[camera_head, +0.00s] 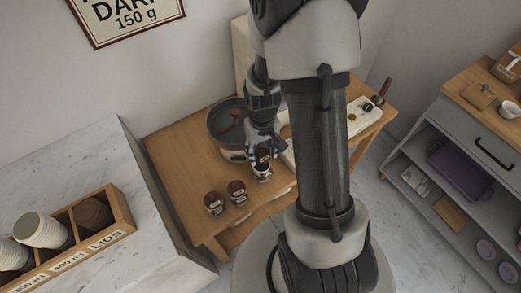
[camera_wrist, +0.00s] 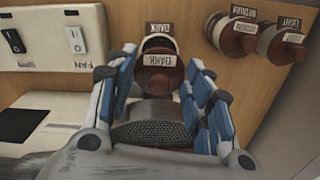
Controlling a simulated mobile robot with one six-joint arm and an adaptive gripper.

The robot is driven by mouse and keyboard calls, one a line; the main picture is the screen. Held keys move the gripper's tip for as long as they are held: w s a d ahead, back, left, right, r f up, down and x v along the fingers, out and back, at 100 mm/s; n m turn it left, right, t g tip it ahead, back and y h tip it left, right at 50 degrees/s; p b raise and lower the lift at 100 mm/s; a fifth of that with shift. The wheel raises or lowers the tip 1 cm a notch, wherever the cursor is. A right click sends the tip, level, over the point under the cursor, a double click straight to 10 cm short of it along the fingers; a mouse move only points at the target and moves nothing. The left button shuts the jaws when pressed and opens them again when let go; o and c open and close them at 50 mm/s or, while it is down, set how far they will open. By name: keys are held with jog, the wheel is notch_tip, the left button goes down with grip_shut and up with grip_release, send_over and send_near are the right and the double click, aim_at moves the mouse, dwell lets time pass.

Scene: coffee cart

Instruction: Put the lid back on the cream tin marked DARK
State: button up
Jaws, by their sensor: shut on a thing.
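The cream tin marked DARK (camera_wrist: 159,29) stands on the wooden table, just beyond my fingertips in the wrist view. It also shows under my gripper in the head view (camera_head: 262,176). A dark red-brown lid (camera_wrist: 158,81) with a DARK label sits between my blue-and-grey fingers. My gripper (camera_wrist: 158,72) is shut on this lid. The lid overlaps the tin in the wrist view and hides part of it. I cannot tell whether the lid touches or is seated on the tin. In the head view my gripper (camera_head: 263,152) is directly over the tin.
Tins marked MEDIUM (camera_wrist: 231,38) and LIGHT (camera_wrist: 286,44) stand nearby with brown lids on. A dark round pan (camera_head: 227,122) stands behind my gripper. A pale switch panel (camera_wrist: 45,38) with a FAN label is at left in the wrist view. Bare table (camera_head: 185,165) lies left.

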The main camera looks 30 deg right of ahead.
jog(key=shift+f+b, duration=1.9)
jog(key=shift+f, duration=0.75)
jog(key=shift+f, duration=0.2)
jog(key=o, duration=1)
jog(key=shift+o, duration=0.6)
jog(key=o, duration=0.4)
jog(key=shift+r, duration=0.1)
